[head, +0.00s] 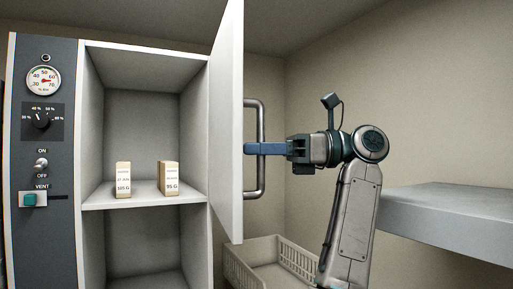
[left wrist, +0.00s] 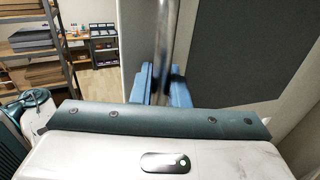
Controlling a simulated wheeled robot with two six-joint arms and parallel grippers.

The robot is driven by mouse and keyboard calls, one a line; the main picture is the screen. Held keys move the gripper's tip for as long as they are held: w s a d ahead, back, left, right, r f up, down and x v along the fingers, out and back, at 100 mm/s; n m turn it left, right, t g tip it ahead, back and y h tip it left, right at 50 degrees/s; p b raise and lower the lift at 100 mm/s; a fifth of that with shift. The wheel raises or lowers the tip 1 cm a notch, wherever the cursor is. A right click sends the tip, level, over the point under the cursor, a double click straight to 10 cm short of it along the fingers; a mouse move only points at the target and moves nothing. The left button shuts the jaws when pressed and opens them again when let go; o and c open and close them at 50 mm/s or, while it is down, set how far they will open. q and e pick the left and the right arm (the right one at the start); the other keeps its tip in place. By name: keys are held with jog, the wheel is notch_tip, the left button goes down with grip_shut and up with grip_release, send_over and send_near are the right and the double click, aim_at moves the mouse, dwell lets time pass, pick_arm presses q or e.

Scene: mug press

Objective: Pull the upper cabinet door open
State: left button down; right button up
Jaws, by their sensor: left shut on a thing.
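The upper cabinet door (head: 226,120) is a white panel standing open, swung out toward me, in the head view. Its grey bar handle (head: 262,180) is on the right-hand face. My left gripper (head: 252,148) reaches in from the right, its blue fingers shut on the upright bar of the handle. In the left wrist view the metal bar (left wrist: 163,35) runs down between the blue fingers (left wrist: 160,86). My right gripper is not in view.
The cabinet's open inside shows a shelf (head: 140,194) bearing two small labelled boxes (head: 123,179) (head: 168,178). A control panel (head: 42,150) with gauge and knobs is at the left. A pale crate (head: 272,262) stands low behind the arm, and a grey ledge (head: 450,212) is at the right.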

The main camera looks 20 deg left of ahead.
pick_arm(q)
jog(key=shift+r, duration=0.1)
jog(key=c, duration=1.8)
grip_release()
jog(key=shift+s, duration=0.1)
